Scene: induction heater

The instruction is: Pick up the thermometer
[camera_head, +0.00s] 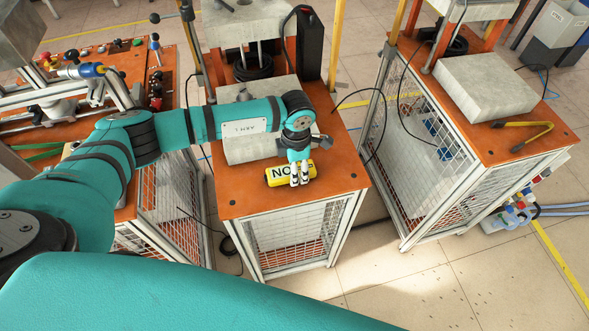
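No thing in view is clearly recognisable as the thermometer. A yellow block with a white face lettered "NO" (279,173) lies near the front of the middle orange table; the rest of its lettering is hidden behind my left gripper. My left gripper (300,182) points down right at this block, its white fingers close together in front of it. I cannot tell whether they touch or grip it. A yellow and black bent tool (535,138) lies on the right orange table, far from the gripper. My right gripper is not in view.
The middle table (240,205) has a grey machine block behind the gripper and a black coil (252,68) further back. The right table (495,152) carries a grey block (487,87). A left bench (130,65) holds levers and knobs. The middle table's front edge is clear.

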